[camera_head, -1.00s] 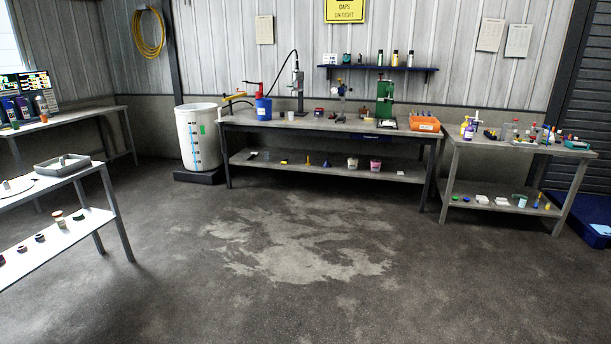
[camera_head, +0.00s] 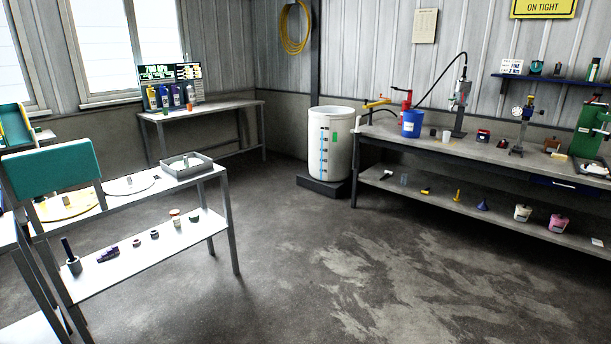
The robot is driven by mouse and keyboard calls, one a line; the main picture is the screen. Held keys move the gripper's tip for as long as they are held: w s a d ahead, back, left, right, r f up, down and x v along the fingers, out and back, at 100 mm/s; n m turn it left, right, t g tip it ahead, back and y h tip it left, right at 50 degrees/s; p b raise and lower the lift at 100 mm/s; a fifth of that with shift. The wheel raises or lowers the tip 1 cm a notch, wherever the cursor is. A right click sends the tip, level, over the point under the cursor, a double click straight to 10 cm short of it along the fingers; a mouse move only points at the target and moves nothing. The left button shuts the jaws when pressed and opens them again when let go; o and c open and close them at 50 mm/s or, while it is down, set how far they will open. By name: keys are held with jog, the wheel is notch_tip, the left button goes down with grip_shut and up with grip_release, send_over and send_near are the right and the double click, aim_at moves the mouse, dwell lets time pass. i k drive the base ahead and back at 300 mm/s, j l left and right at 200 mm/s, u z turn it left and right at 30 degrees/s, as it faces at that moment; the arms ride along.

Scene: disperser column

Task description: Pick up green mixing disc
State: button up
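I cannot make out a green mixing disc for certain. A small dark item with a greenish tint (camera_head: 194,217) sits at the right end of the left rack's lower shelf, too small to identify. On the rack's top stand a grey tray (camera_head: 187,167), a pale round plate with a post (camera_head: 131,184) and a yellowish round plate (camera_head: 66,205). A large teal block-shaped piece (camera_head: 52,172) stands at the left. My gripper is not in view.
The left rack (camera_head: 150,270) and the long back workbench (camera_head: 470,150) flank open concrete floor (camera_head: 330,270). A white drum (camera_head: 331,150) stands on a dark base between them. A window-side table (camera_head: 215,108) holds several bottles and a screen.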

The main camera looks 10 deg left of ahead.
aim_at(185, 162)
jog(key=i+j+u, duration=0.25)
jog(key=i, duration=0.55)
jog(key=i+u, duration=0.3)
jog(key=i, duration=0.5)
jog(key=i+l+u, duration=0.25)
jog(key=i, duration=0.55)
